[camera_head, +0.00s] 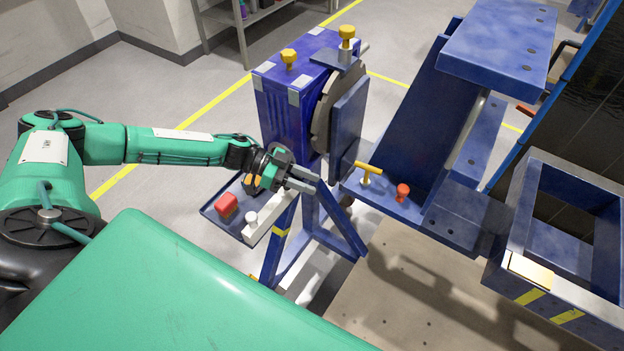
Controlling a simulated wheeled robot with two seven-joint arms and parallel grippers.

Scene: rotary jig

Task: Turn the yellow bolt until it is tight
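Three yellow pieces could be the yellow bolt, and I cannot tell which is meant. A yellow T-shaped handle (368,171) stands on the blue ledge of the jig. A yellow knob (347,34) sits upright on top of the jig's rotary head. Another yellow knob (289,58) is on top of the blue box (285,110). My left gripper (304,180) is in front of the blue box, left of the T-handle and apart from it. Its two grey fingers point right, with a gap and nothing seen between them. My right gripper is out of view.
A red knob (403,191) stands on the ledge right of the T-handle. A low tray (222,222) with a red block (226,205) lies below my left gripper. The blue angled frame (425,110) and a square blue frame (560,290) fill the right side.

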